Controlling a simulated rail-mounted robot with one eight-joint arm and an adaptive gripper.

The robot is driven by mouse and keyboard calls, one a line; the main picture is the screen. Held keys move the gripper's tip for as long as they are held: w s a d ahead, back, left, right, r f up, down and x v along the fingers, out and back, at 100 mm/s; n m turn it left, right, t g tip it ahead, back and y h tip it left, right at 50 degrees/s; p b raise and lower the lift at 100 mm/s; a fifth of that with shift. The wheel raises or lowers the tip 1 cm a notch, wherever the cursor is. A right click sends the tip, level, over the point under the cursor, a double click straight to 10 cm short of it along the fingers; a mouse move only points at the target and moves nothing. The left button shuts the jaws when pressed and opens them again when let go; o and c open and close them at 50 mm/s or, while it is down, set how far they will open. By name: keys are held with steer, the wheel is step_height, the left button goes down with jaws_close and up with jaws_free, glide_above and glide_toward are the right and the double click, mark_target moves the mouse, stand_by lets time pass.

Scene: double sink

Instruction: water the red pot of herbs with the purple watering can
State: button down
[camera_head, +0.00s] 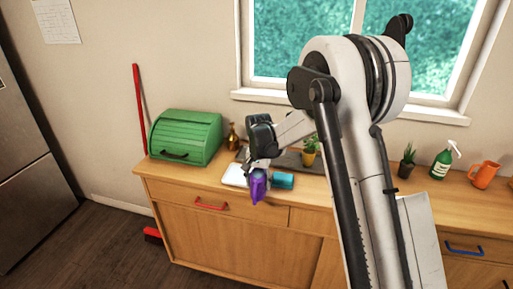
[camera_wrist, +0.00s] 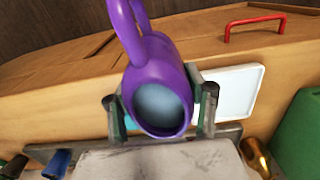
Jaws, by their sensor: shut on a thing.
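The purple watering can (camera_head: 259,187) is in my gripper (camera_head: 257,170), above the front edge of the wooden counter. In the wrist view the can (camera_wrist: 160,58) sits between the two fingers of my gripper (camera_wrist: 158,104), which are shut on it. Its round opening faces the wrist camera and shows a pale grey-blue inside, and its handle loops toward the top of the picture. I cannot make out a red pot of herbs in either view; my arm covers part of the counter.
A white tray (camera_head: 235,175) and a teal object (camera_head: 283,181) lie near the can. A green bread box (camera_head: 185,138) and brass bottle (camera_head: 232,137) stand left. A yellow potted plant (camera_head: 309,157), dark potted plant (camera_head: 405,168), spray bottle (camera_head: 441,163) and orange mug (camera_head: 484,175) stand right.

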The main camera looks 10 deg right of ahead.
steer(key=w+a+m, duration=0.1)
steer(key=w+a, duration=0.1)
steer(key=w, duration=0.1)
steer(key=w+a+r+m+b, duration=0.1)
steer(key=w+a, duration=0.1)
steer(key=w, duration=0.1)
steer(key=w+a+m, duration=0.2)
steer(key=w, duration=0.1)
steer(key=shift+w+r+b, duration=0.3)
steer(key=shift+w, duration=0.05)
steer(key=shift+w+d+f+g+y+p, duration=0.25)
steer(key=shift+w+d, duration=0.1)
steer(key=shift+w, duration=0.15)
steer(key=shift+w+d+f+g+y+p, duration=0.2)
steer(key=shift+w+d+f+g, duration=0.1)
steer(key=shift+w, duration=0.15)
steer(key=shift+s+a+g+y+p, duration=0.1)
steer(key=shift+g+y+p, duration=0.15)
steer(key=shift+g+p, duration=0.1)
steer(key=shift+f, duration=0.1)
steer(key=shift+s, duration=0.1)
steer(key=shift+a, duration=0.1)
steer(key=shift+r, duration=0.2)
steer(key=shift+s+r+g+y+p, duration=0.15)
steer(key=shift+r+g+y+p, duration=0.25)
steer(key=shift+r+g+p, duration=0.25)
